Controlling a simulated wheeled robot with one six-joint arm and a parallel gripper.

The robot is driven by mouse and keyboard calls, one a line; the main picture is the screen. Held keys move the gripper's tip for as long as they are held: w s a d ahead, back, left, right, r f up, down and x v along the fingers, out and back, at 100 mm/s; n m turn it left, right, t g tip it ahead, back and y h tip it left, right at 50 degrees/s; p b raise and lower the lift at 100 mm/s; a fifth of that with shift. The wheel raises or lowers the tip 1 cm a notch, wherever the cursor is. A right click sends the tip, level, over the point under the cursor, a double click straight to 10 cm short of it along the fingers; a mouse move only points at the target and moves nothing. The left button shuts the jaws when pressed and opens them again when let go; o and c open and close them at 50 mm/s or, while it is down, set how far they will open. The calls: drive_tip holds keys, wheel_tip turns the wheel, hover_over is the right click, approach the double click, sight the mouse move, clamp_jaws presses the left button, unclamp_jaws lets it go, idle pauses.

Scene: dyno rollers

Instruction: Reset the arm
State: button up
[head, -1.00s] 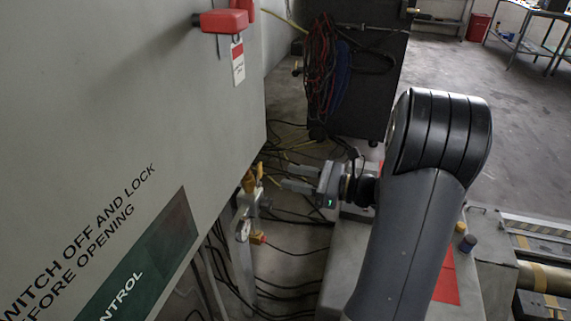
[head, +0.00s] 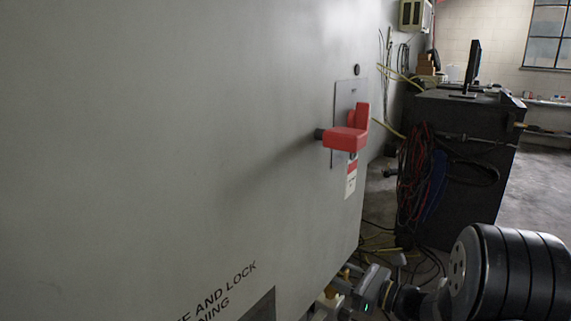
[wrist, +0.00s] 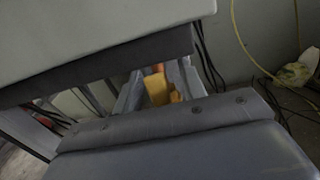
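My gripper (head: 380,272) is low at the right of the head view, beside the lower edge of the grey cabinet (head: 200,130). My dark arm link partly cuts into the view at lower right. Nothing is held in the gap. Most of my arm is outside the head view.
A red switch handle (head: 345,138) with a tag (head: 351,180) sticks out from the cabinet above my gripper. A black workbench (head: 460,165) hung with red and blue cables stands behind. Loose cables lie on the floor. Open floor shows at far right.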

drive_tip(key=shift+d, duration=0.1)
drive_tip(key=v, duration=1.1)
drive_tip(key=x, duration=1.1)
drive_tip(key=shift+a, duration=0.25)
drive_tip(key=shift+w+d+r+m+p, duration=0.2)
drive_tip(key=shift+m+p, duration=0.1)
drive_tip(key=shift+p, duration=0.25)
drive_tip(key=shift+w+d+f+m+p, duration=0.15)
drive_tip(key=shift+m+p, duration=0.15)
drive_tip(key=shift+m, duration=0.2)
drive_tip(key=shift+w+d+f+m+p, duration=0.15)
drive_tip(key=shift+m+p, duration=0.1)
drive_tip(key=shift+m, duration=0.25)
drive_tip(key=shift+s, duration=0.1)
